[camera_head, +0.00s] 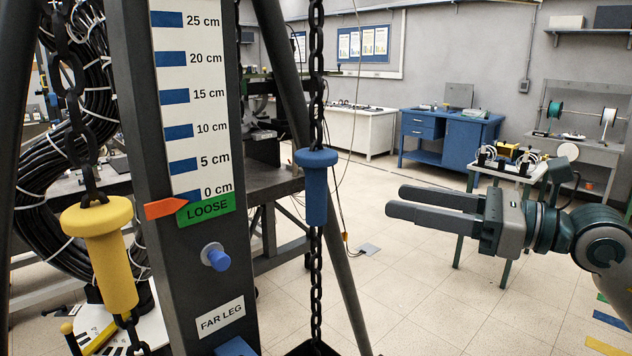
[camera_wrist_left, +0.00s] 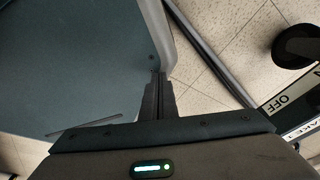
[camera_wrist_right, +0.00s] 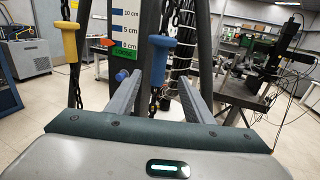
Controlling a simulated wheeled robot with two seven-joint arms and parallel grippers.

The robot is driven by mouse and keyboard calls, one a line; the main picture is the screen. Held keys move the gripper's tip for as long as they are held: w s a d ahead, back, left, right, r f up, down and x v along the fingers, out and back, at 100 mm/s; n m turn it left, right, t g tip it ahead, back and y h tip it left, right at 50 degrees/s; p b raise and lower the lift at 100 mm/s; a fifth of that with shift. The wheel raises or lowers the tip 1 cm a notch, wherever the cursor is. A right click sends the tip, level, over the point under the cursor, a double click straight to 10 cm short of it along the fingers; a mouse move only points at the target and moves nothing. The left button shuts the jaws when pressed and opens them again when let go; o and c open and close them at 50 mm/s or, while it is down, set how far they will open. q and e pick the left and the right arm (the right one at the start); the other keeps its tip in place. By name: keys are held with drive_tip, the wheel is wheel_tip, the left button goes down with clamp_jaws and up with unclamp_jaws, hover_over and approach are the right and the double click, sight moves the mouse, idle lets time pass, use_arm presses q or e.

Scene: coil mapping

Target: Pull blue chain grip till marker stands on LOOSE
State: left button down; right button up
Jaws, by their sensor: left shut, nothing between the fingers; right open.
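The blue chain grip (camera_head: 316,190) hangs on a dark chain (camera_head: 316,270) right of the scale post. The orange marker (camera_head: 166,208) points at the green LOOSE label (camera_head: 207,209), just under the 0 cm mark. My right gripper (camera_head: 393,201) is open and empty, its fingers pointing left towards the blue grip with a gap between. In the right wrist view the blue grip (camera_wrist_right: 159,62) appears beyond the open fingers (camera_wrist_right: 158,82). My left gripper (camera_wrist_left: 158,78) is shut and empty; it is not visible in the head view.
A yellow grip (camera_head: 105,250) hangs on another chain at the left. The post carries a blue knob (camera_head: 217,257) and a FAR LEG label (camera_head: 221,316). Dark slanted legs stand around it. An OFF label (camera_wrist_left: 287,98) shows in the left wrist view.

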drive_tip(key=p, duration=0.3)
approach(326, 183)
drive_tip(key=p+x, duration=0.4)
drive_tip(key=x, duration=0.6)
drive_tip(key=shift+w+a, duration=0.15)
drive_tip(key=shift+w+a+f, duration=0.2)
drive_tip(key=shift+w+a, duration=0.25)
drive_tip(key=shift+a, duration=0.2)
use_arm(q)
drive_tip(key=s+a+r+g, duration=0.1)
drive_tip(key=s+a+r, duration=0.1)
drive_tip(key=s+r, duration=0.2)
wheel_tip(326, 183, up, 2)
drive_tip(key=shift+s+r, duration=0.25)
drive_tip(key=shift+s, duration=0.05)
use_arm(e)
clamp_jaws()
